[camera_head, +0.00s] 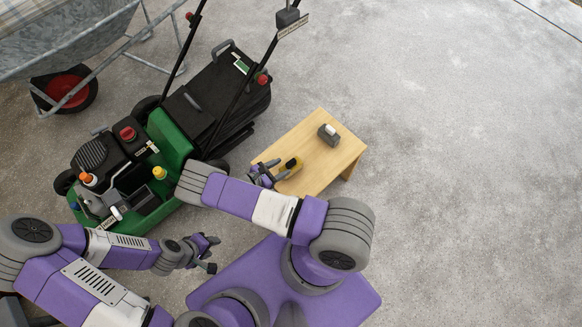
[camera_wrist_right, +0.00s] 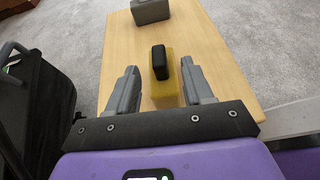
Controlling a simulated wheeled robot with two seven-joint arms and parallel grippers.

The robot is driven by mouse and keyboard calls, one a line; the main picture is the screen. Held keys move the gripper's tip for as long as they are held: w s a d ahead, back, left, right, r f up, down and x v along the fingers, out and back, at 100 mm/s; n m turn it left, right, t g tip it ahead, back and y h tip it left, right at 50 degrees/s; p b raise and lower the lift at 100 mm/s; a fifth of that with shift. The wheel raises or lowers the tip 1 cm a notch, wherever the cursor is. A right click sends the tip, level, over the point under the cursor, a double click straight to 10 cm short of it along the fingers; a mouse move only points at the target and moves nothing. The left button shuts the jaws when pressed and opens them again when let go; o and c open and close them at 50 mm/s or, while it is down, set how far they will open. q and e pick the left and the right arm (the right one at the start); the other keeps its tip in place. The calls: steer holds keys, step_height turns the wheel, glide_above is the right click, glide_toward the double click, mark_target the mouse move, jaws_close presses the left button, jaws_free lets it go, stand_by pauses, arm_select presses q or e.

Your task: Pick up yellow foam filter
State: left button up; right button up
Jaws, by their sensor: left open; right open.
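My left gripper (camera_head: 209,254) is open and empty over the floor, left of the table.
A grey block (camera_head: 328,134) stands at the table's far end; it also shows in the wrist view (camera_wrist_right: 150,11). The low table (camera_head: 322,171) has bare wood around both. A green and black lawnmower (camera_head: 166,139) stands left, a wheelbarrow (camera_head: 62,42) behind. The right floor is clear.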

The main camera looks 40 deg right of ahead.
mark_target(290, 163)
steer(key=b+x, duration=0.2)
steer(key=x, duration=0.4)
steer(key=shift+d+f, duration=0.1)
steer(key=shift+d, duration=0.05)
steer(key=shift+w+d, duration=0.1)
steer(key=shift+d, duration=0.25)
jaws_close()
